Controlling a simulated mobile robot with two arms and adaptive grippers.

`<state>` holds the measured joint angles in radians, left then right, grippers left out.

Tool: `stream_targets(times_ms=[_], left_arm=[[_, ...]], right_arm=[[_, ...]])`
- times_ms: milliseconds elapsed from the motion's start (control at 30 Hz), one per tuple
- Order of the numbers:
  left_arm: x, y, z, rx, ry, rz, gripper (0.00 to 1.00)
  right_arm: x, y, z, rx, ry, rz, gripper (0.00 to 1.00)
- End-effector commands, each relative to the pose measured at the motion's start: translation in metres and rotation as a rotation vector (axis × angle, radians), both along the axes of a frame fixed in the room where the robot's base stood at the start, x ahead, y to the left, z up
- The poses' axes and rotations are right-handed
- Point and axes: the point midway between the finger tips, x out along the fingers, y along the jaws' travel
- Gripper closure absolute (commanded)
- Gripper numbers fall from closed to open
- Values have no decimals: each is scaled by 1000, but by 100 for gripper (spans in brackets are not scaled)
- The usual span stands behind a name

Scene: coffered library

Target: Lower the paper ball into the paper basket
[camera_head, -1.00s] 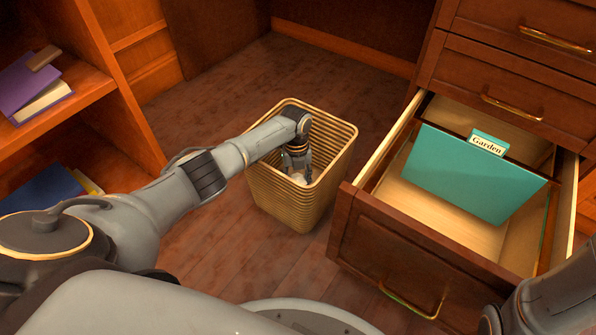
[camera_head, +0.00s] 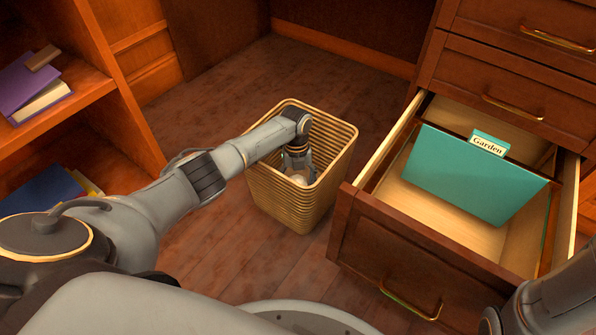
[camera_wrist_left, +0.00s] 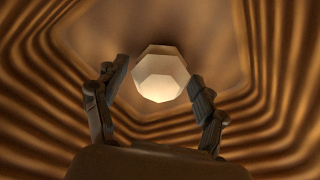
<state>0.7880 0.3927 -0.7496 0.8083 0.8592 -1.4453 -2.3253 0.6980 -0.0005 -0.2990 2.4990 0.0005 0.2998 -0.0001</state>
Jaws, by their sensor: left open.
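The paper basket (camera_head: 290,205) is a tan, ribbed, square-mouthed bin standing on the wooden floor. My left arm reaches over its rim, and my left gripper (camera_head: 298,172) points down inside it. The pale, faceted paper ball (camera_wrist_left: 160,73) is inside the basket, just beyond the open fingertips of my left gripper (camera_wrist_left: 158,78) in the left wrist view. Narrow gaps show between the ball and both fingers. In the head view only a small pale part of the ball (camera_head: 300,179) shows. Whether it rests on the basket's bottom is hard to tell. My right gripper is out of view.
An open drawer (camera_head: 400,255) with a teal folder (camera_head: 470,175) labelled "Garden" juts out close to the right of the basket. A wooden shelf (camera_head: 75,100) with books stands at the left. The floor (camera_head: 220,95) behind the basket is clear.

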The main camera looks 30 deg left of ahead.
Motion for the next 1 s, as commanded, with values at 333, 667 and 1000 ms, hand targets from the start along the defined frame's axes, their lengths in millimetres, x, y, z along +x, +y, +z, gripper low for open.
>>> stream_targets(times_ms=[333, 667, 1000], left_arm=[[8, 6, 67, 0, -6, -1, 29], [12, 8, 112, 0, -2, 1, 29], [12, 9, 127, 0, -2, 1, 29]], right_arm=[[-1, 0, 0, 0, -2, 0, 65], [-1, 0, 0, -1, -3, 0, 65], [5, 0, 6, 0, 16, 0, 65]])
